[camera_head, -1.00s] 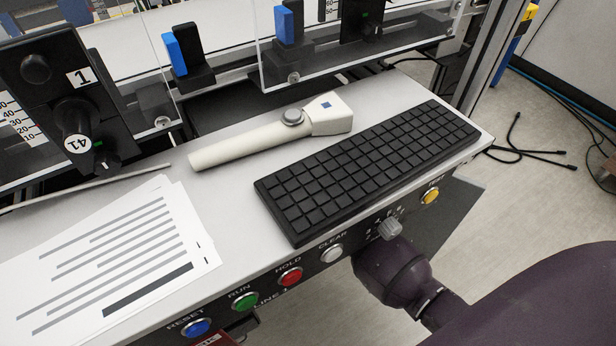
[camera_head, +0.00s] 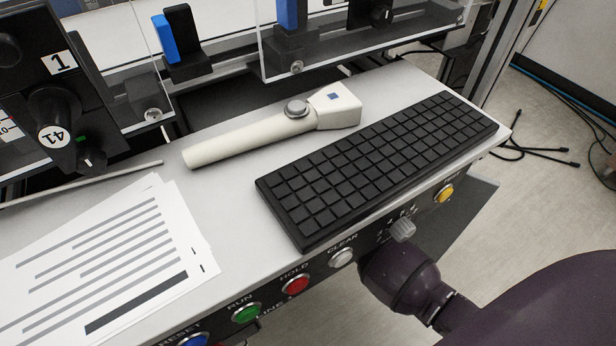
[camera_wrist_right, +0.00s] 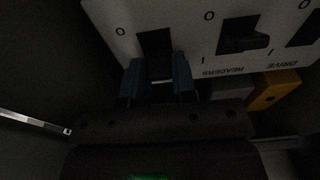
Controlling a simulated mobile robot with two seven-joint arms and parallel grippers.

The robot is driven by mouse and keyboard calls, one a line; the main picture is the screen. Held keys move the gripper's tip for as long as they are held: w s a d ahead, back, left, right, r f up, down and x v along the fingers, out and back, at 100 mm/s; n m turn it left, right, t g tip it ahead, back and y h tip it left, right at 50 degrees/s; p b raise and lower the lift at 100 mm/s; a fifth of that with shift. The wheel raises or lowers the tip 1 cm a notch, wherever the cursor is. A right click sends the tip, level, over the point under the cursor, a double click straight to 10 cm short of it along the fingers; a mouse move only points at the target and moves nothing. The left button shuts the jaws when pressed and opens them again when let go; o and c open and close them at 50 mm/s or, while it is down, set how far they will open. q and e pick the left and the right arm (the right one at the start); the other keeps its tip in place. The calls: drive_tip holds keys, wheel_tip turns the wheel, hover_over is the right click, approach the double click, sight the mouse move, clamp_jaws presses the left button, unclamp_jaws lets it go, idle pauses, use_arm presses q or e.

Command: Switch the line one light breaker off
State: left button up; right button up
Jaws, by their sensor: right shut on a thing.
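In the right wrist view, a pale breaker panel (camera_wrist_right: 187,22) shows upside down, with several dark breaker openings and 0 and I marks. My right gripper (camera_wrist_right: 158,78) has its two blue fingers on either side of the left breaker in that picture (camera_wrist_right: 155,41), shut on its dark lever between them. That breaker's name is hidden by the gripper, and its lever position is too dark to tell. The neighbouring breaker (camera_wrist_right: 242,38) is labelled READERS, and the one beyond it DRIVE. In the head view my right arm reaches down past the console's front, its gripper hidden. My left gripper is not in view.
A yellow block (camera_wrist_right: 274,90) is beside the panel in the wrist view. In the head view, the console top holds a black keyboard (camera_head: 375,165), a pale handheld device (camera_head: 250,135) and papers (camera_head: 110,265). Coloured buttons and a grey knob (camera_head: 402,229) line its front edge.

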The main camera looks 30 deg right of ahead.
drive_tip(key=o, duration=0.9)
drive_tip(key=shift+s, duration=0.1)
